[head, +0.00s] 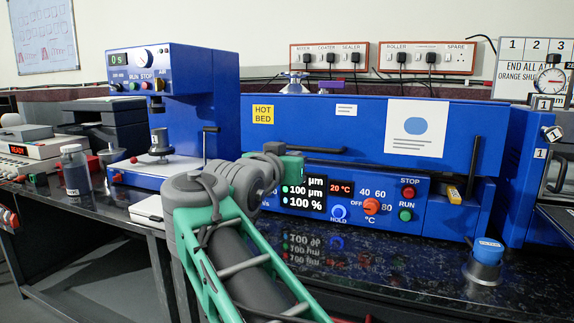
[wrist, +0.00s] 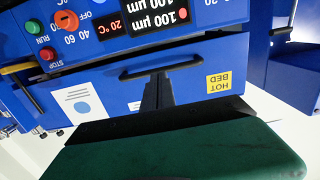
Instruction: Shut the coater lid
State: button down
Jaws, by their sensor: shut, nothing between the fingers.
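The coater is the blue machine in the middle of the head view, with its control panel (head: 335,200) below. Its lid (head: 300,122) is the wide blue panel above, bearing a yellow HOT BED label, with its lower edge close over the control panel. Whether it is fully seated is unclear. The black lid handle (head: 318,150) also shows in the wrist view (wrist: 135,76). My gripper (wrist: 158,78) is shut and empty, its fingertips at the handle's middle in that view; I cannot tell whether they touch. In the head view my arm hides the fingers.
A blue press (head: 180,75) stands left of the coater. A glass bottle (head: 74,168) is at the left. The bench before the control panel is mostly clear.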

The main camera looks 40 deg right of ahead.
jog(key=s+a+f, duration=0.2)
jog(key=a, duration=0.2)
jog(key=s+d+r+m+g+p, duration=0.1)
jog(key=s+d+r+g+p, duration=0.2)
jog(key=r+p, duration=0.95)
jog(key=s+d+r+p, duration=0.4)
jog(key=r+p, duration=0.5)
jog(key=p, duration=0.6)
jog(key=s+d+r+m+g+p, duration=0.15)
jog(key=d+r+p, duration=0.35)
jog(key=r+p, duration=0.65)
jog(key=w+a+f+n+t+y+p, duration=0.2)
jog(key=w+a+f+n+t+p, duration=0.15)
jog(key=w+f, duration=0.55)
jog(key=w+d+f+m+p, duration=0.1)
jog(key=w+d+f+p, duration=0.2)
jog(key=d+f, duration=0.4)
jog(key=shift+d+p, duration=0.4)
jog(key=shift+d, duration=0.45)
